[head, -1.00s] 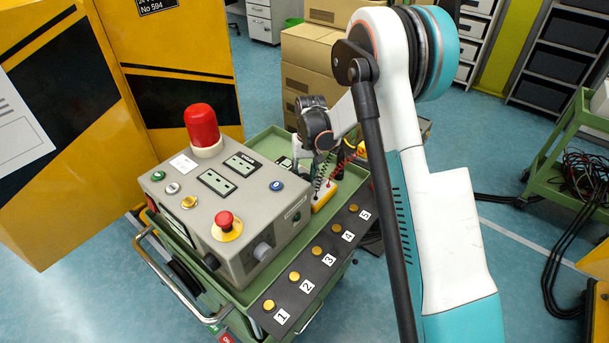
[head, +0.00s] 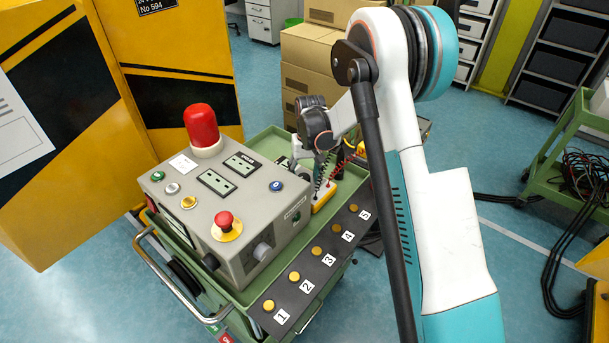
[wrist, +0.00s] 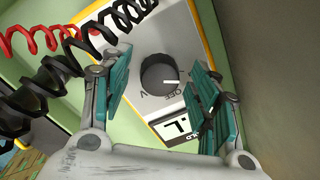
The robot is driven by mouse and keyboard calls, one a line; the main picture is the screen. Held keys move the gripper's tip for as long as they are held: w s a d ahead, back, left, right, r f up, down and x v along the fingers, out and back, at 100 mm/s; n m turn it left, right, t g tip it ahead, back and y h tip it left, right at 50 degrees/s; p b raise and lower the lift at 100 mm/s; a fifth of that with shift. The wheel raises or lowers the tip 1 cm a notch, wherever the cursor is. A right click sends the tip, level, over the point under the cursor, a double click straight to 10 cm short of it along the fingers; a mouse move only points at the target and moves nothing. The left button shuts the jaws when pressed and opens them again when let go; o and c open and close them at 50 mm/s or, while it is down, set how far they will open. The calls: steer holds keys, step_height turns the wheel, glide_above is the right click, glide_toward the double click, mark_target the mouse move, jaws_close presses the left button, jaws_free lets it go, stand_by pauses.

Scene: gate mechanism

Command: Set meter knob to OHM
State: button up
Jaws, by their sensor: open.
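The meter has a yellow case and a light grey face (wrist: 193,45), and it fills the middle of the wrist view. Its yellow end (head: 324,199) shows in the head view beside the grey control box. The round dark knob (wrist: 157,72) sits on the face. Its white mark points right, close to the OFF label; a V label is at its lower left. The OHM label cannot be made out. My gripper (wrist: 161,68) is open, its teal-padded fingers on either side of the knob, with visible gaps. In the head view my arm mostly hides the gripper.
Black (wrist: 45,92) and red (wrist: 45,38) coiled leads run close by my left finger. The grey control box (head: 245,170) with a red lamp stands on the green cart (head: 268,141). A row of numbered buttons (head: 316,252) lines its near edge.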

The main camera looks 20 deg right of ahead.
mark_target(307, 177)
steer(key=shift+r, duration=0.1)
step_height(307, 177, up, 12)
steer(key=shift+d, duration=0.4)
